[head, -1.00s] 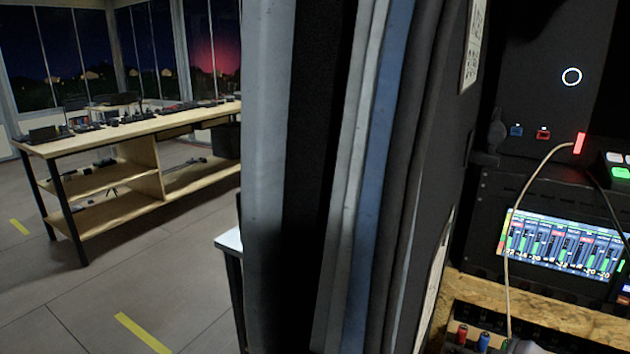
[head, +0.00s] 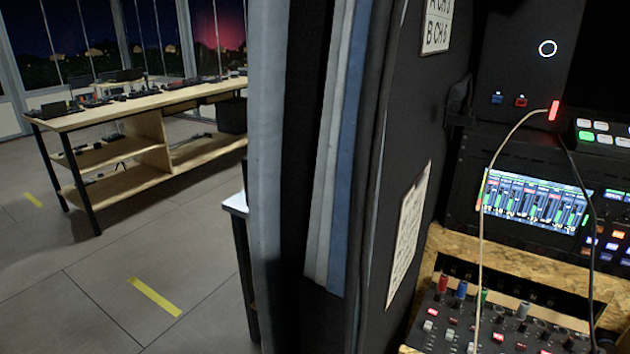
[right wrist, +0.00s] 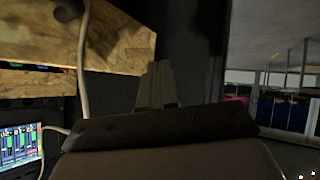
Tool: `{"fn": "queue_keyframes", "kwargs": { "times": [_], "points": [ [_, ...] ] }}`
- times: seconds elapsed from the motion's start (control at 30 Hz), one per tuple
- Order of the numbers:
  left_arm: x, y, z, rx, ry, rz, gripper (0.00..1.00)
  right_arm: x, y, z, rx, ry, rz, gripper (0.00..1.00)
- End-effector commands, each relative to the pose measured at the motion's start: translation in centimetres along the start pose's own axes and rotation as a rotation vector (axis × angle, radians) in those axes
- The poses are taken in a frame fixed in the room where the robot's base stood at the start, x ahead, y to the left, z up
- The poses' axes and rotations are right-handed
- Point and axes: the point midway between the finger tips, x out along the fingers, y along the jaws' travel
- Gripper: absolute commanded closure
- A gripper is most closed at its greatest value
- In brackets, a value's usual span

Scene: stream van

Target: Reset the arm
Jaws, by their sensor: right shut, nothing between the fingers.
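Neither gripper shows in the head view. In the right wrist view, the pale grey fingers of my right gripper (right wrist: 160,80) are together and empty, pointing up in front of a dark surface. A wooden chipboard panel (right wrist: 120,40) is to their left, and a window opening is to their right. They look apart from both, but the dim picture makes the distance hard to tell. My left gripper and arm are out of view.
The open van door edge (head: 268,190) stands upright mid-view. Right of it are a lit mixer screen (head: 530,203), a knob panel (head: 490,325) and a hanging cable (head: 483,240). A wooden workbench (head: 150,110) stands outside at left on open floor.

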Motion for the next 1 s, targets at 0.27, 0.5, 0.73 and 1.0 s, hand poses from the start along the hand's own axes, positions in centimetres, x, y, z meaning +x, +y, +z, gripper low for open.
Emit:
{"fn": "queue_keyframes", "kwargs": {
  "times": [0.27,0.5,0.73,1.0],
  "points": [
    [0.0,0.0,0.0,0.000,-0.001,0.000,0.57,-1.4,-6.1,6.3,0.298,0.012,0.080,1.00],
    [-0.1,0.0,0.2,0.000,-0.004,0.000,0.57,-3.6,-8.4,10.8,0.422,-0.035,0.165,1.00],
    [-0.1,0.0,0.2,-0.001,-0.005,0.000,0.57,-4.1,-8.7,11.6,0.438,-0.045,0.182,1.00],
    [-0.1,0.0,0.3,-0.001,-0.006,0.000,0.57,-4.0,-8.8,11.6,0.437,-0.045,0.181,1.00]
  ]
}}
